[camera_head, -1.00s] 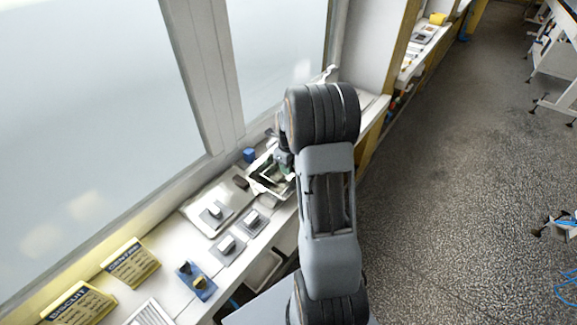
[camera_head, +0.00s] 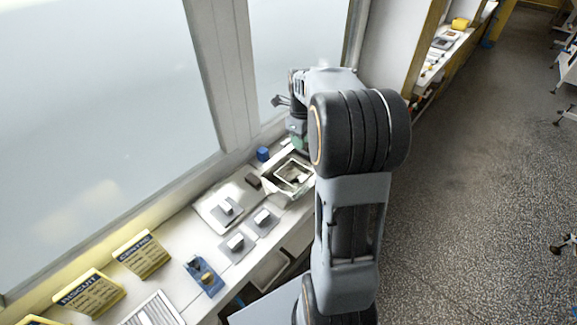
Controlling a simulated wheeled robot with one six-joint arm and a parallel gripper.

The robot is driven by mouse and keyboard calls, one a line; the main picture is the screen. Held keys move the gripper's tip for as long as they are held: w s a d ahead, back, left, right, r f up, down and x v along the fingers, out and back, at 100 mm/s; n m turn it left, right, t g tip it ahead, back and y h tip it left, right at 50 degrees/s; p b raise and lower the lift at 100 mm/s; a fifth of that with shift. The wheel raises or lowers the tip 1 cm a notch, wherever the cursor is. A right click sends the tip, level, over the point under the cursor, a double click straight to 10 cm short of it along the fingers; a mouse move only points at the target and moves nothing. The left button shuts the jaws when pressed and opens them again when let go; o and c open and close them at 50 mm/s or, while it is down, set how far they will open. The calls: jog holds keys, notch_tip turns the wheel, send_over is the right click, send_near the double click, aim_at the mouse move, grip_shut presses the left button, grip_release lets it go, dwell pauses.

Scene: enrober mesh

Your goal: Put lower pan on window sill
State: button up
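A shallow rectangular pan with a pale rim (camera_head: 272,187) sits on the white sill (camera_head: 200,270) below the window, just left of my arm. A pale frame-like piece shows inside it. I cannot tell whether this is the lower pan or a stack of pans. My gripper (camera_head: 299,146) is above and behind the pan, near the window post. My own arm hides part of it, and its fingers are too small and dark to show whether they are open or hold something.
Several grey plates with pale blocks (camera_head: 236,243), a blue holder (camera_head: 204,278), a blue block (camera_head: 263,154) and yellow signs (camera_head: 141,255) stand along the sill. The window (camera_head: 90,120) rises behind. Open speckled floor (camera_head: 470,200) lies to the right.

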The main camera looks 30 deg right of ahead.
jog(key=s+a+r+n+t, duration=0.1)
jog(key=s+a+n, duration=0.6)
jog(key=n, duration=0.8)
jog(key=s+a+r+n+t, duration=0.1)
jog(key=s+a+n+t, duration=0.2)
jog(key=s+a+n, duration=0.5)
jog(key=a+n, duration=0.2)
jog(key=n, duration=0.5)
jog(key=shift+s+r+n, duration=0.2)
jog(key=shift+r+n, duration=0.1)
jog(key=shift+r, duration=0.1)
